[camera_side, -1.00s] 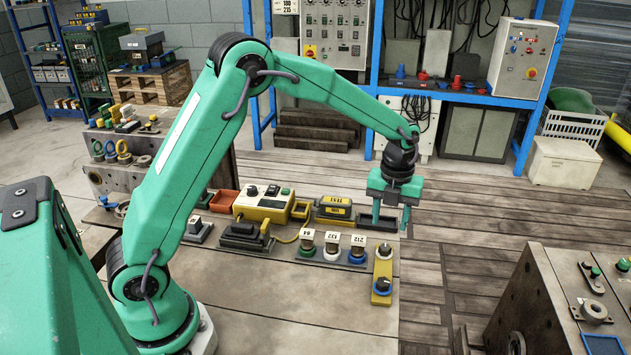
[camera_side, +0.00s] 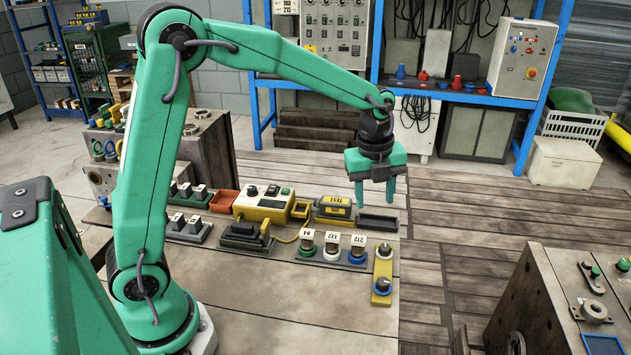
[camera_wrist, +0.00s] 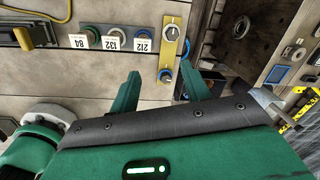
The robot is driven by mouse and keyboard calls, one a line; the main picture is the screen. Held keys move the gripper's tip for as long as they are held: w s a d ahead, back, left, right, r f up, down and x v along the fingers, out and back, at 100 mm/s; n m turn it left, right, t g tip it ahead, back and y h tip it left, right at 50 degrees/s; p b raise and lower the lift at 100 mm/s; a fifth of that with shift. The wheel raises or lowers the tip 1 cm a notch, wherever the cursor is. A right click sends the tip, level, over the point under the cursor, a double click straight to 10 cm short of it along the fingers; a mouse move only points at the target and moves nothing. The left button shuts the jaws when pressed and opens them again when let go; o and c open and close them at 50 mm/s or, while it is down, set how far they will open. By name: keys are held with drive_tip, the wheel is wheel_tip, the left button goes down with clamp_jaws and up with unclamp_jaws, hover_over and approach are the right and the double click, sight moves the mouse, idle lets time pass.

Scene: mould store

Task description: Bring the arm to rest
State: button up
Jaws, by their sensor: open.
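My gripper (camera_side: 374,196) is green with two straight fingers. It hangs in the air above the back right of the workbench (camera_side: 290,312), over the black tray (camera_side: 378,222). Its fingers are apart with nothing between them. In the wrist view, my gripper (camera_wrist: 160,82) also shows open and empty. The arm is raised and bent at the elbow.
Below stand a yellow control box (camera_side: 264,203), a yellow tester (camera_side: 334,207), labelled knobs (camera_side: 332,245) and a yellow plate with two knobs (camera_side: 382,272). An orange tray (camera_side: 223,201) lies left. A steel block (camera_side: 535,300) stands at right. The bench front is clear.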

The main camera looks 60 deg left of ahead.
drive_tip(key=s+a+r+n+t, duration=0.1)
drive_tip(key=s+r+n, duration=0.3)
drive_tip(key=s+n, duration=0.7)
drive_tip(key=s+a+r+n+t, duration=0.2)
drive_tip(key=s+r+n+t, duration=0.1)
drive_tip(key=s+n, duration=0.9)
drive_tip(key=shift+r, duration=0.4)
drive_tip(key=shift+o, duration=0.6)
drive_tip(key=o, duration=0.7)
drive_tip(key=shift+w+d+r, duration=0.1)
drive_tip(key=shift+w, duration=0.05)
drive_tip(key=o, duration=0.3)
drive_tip(key=shift+w, duration=0.2)
drive_tip(key=shift+o, duration=0.2)
drive_tip(key=w+d+f+m+g, duration=0.2)
drive_tip(key=w+d+m, duration=0.2)
drive_tip(key=w, duration=0.5)
drive_tip(key=w+d+f+m+g, duration=0.2)
drive_tip(key=w+d+m+g, duration=0.1)
drive_tip(key=w+d, duration=0.4)
drive_tip(key=shift+w+d+m, duration=0.3)
drive_tip(key=shift+w+m, duration=0.6)
drive_tip(key=shift+w, duration=0.6)
